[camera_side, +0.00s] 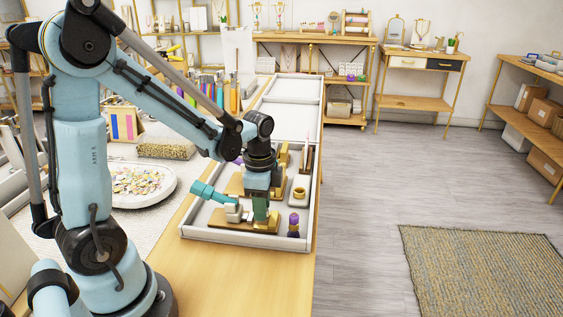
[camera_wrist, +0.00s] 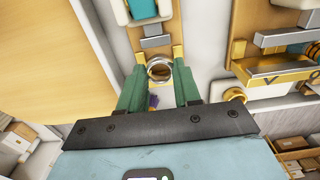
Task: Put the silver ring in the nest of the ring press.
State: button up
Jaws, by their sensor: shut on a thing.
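The silver ring (camera_wrist: 159,68) is between the green fingertips of my gripper (camera_wrist: 160,76) in the wrist view, and the fingers are shut on it. My gripper (camera_side: 260,210) points down over the gold base of the ring press (camera_side: 243,222) in the side view. The press has a teal handle (camera_side: 205,192) and a grey block (camera_side: 234,212). In the wrist view the grey ram of the press (camera_wrist: 156,42) lies just beyond the ring, with gold parts on both sides. The fingers hide the ring in the side view. I cannot tell whether the ring touches the nest.
The press stands in a white-walled tray (camera_side: 213,238) at the table edge. A purple-topped bottle (camera_side: 294,225) and a small gold-and-white cup (camera_side: 299,192) stand to the right. Another gold device (camera_wrist: 272,65) is at the right of the wrist view. A dish of charms (camera_side: 143,184) lies left.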

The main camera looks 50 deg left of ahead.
jog(key=shift+f, duration=0.75)
dwell(1.0)
jog(key=o, duration=1)
jog(key=shift+c, duration=0.2)
jog(key=shift+r, duration=0.15)
notch_tip(320, 180, up, 12)
jog(key=s+d+n+t, duration=0.3)
jog(key=d+n+t, duration=0.3)
jog(key=n, duration=0.3)
jog(key=shift+d+f+t, duration=0.35)
jog(key=shift+t, duration=0.25)
